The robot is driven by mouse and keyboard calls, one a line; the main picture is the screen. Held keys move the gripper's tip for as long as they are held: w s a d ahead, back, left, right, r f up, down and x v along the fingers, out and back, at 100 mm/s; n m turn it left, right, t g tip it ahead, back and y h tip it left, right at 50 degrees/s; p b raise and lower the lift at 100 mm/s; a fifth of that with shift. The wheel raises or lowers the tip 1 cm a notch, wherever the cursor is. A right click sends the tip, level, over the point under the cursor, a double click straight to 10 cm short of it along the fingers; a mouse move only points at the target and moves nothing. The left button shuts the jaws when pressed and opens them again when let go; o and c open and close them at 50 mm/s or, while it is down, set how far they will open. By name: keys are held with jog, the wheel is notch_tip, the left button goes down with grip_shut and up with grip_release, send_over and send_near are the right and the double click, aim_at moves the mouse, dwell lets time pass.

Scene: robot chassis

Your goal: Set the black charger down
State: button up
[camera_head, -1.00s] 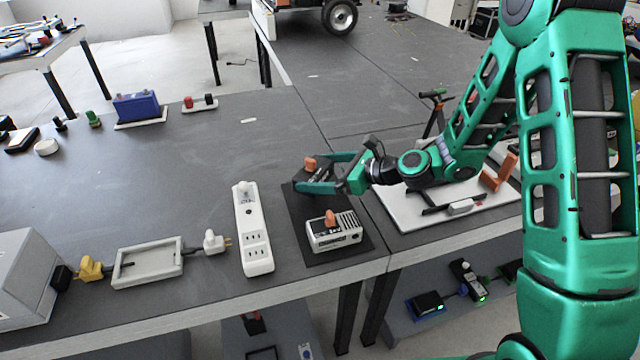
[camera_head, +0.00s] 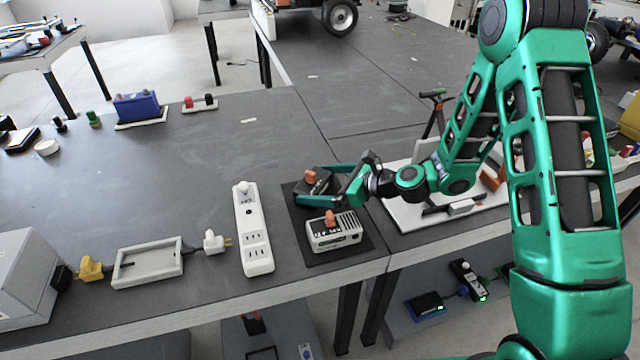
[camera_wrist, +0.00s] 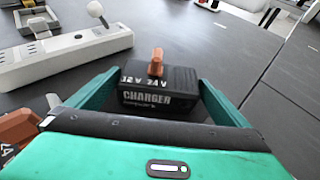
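The black charger (camera_head: 318,184), with an orange knob on top, is at the far end of a black mat (camera_head: 296,226). It looks on or very close to the mat; contact underneath is hidden. My green gripper (camera_head: 321,183) has one finger on each side of it and looks shut on it. In the wrist view the charger (camera_wrist: 158,93) sits level between the fingertips, its white CHARGER lettering facing the camera. A white charger (camera_head: 335,232) with an orange knob stands on the near part of the mat.
A white power strip (camera_head: 252,228) stands just left of the mat. A plug (camera_head: 213,241), a grey tray (camera_head: 148,265) and a grey box (camera_head: 28,275) lie farther left. A white board (camera_head: 408,215) with tools is to the right. The table behind the mat is clear.

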jog(key=v, duration=1.2)
jog(key=shift+d+r+n, duration=0.2)
jog(key=shift+d+n, duration=0.05)
jog(key=shift+n, duration=0.05)
jog(key=s+d+r+n+g+h, duration=0.1)
jog(key=s+d+n+g+h, duration=0.1)
jog(key=s+d+n+h, duration=0.5)
jog(key=s+d+r+n+g+h, duration=0.15)
jog(key=s+d+n, duration=0.4)
jog(key=d, duration=0.55)
jog(key=s+d+r+n+g+h, duration=0.1)
jog(key=s+d+r+n, duration=0.1)
jog(key=s+d, duration=0.3)
jog(key=s+d+r+n+g+h, duration=0.2)
jog(key=s+d+r, duration=0.3)
jog(key=s, duration=0.8)
jog(key=shift+d, duration=0.55)
